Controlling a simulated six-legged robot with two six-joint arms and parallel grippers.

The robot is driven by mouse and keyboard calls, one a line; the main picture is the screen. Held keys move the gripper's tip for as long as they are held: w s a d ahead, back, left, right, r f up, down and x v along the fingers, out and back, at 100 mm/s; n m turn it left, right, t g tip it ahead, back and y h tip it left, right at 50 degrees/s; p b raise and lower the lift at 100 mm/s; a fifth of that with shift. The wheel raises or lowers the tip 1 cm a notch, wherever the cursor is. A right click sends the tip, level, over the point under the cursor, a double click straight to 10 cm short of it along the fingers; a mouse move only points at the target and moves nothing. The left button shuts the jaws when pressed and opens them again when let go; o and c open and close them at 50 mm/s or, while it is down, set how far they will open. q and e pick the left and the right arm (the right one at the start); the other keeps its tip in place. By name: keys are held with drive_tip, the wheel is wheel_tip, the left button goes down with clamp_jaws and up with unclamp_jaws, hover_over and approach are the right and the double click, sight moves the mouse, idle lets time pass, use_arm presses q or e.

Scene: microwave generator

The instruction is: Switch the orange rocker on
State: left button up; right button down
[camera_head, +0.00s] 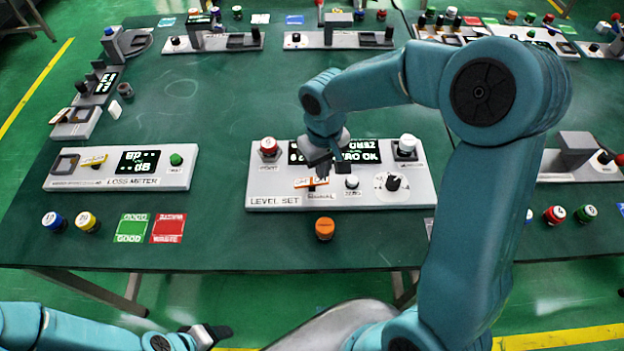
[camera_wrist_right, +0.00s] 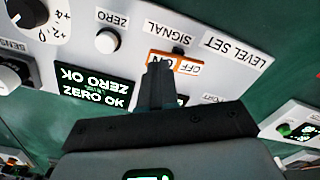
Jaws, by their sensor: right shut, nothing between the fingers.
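The orange rocker (camera_head: 304,183) sits on the LEVEL SET panel (camera_head: 270,188), left of the white ZERO button (camera_head: 351,182). In the right wrist view the rocker (camera_wrist_right: 192,62) appears upside down, with its OFF end showing and the other end partly covered by my fingers. My right gripper (camera_head: 320,172) is shut and empty, its fingertips right over the rocker. The wrist view shows these fingers (camera_wrist_right: 159,68) overlapping the rocker; I cannot tell whether they touch. My left gripper (camera_head: 218,332) is low at the bottom left, away from the table, its jaws unclear.
An orange cylinder (camera_head: 325,228) stands in front. The LOSS METER panel (camera_head: 120,180) is left, with bare table between.

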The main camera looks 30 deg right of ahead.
drive_tip(key=shift+f+b, duration=1.05)
drive_tip(key=shift+f, duration=0.2)
idle(0.8)
drive_tip(key=shift+r, duration=0.1)
drive_tip(key=shift+r+p, duration=0.45)
drive_tip(key=shift+p, duration=0.05)
wheel_tip(320, 180, up, 6)
drive_tip(key=p, duration=0.4)
drive_tip(key=shift+r, duration=0.1)
